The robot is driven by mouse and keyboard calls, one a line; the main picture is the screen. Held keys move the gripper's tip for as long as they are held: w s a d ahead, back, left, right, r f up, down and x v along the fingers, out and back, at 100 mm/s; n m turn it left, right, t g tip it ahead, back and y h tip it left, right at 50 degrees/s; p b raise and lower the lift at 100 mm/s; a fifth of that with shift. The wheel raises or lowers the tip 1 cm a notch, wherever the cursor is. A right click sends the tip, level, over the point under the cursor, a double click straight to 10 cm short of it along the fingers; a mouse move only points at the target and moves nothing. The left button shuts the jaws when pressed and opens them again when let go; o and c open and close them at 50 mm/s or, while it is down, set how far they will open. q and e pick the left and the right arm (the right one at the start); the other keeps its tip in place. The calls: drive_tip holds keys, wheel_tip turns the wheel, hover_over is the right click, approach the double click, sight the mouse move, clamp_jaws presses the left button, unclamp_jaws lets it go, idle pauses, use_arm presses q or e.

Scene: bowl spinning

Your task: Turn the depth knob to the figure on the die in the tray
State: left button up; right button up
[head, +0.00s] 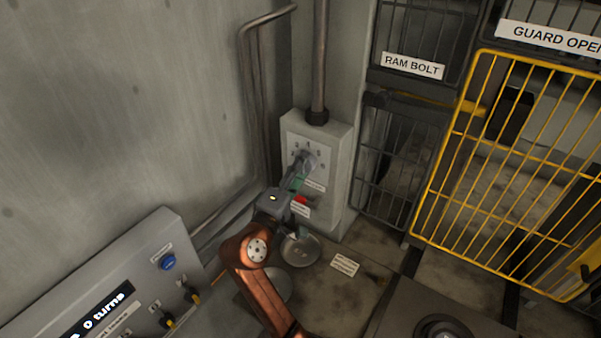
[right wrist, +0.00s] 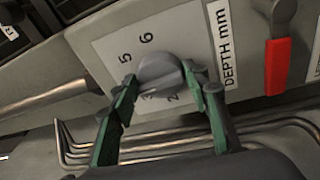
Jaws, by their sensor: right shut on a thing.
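The depth knob (right wrist: 160,70) is a grey round knob on a pale dial plate marked "DEPTH mm". In the right wrist view the figures 5, 6, 3 and 2 show around it; I cannot tell which figure it points at. My right gripper (right wrist: 160,82) is shut on the knob, one green-sided finger at each side. In the head view the gripper (head: 302,168) covers much of the knob on the grey wall box (head: 340,160). A round metal dish (head: 300,262), perhaps the tray, lies below, partly behind my arm. I cannot make out a die. My left gripper is out of view.
A red lever (right wrist: 277,65) sits close beside the dial plate. A grey control panel (head: 140,260) with a blue button (head: 167,262) and a "0 turns" display stands at lower left. A yellow mesh guard (head: 500,170) is at right. Pipes run along the wall.

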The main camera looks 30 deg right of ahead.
drive_tip(key=shift+d+f+m+b, duration=0.1)
drive_tip(key=shift+f+m+b, duration=0.25)
drive_tip(key=shift+m, duration=0.15)
drive_tip(key=o, duration=1.1)
drive_tip(key=shift+r, duration=0.15)
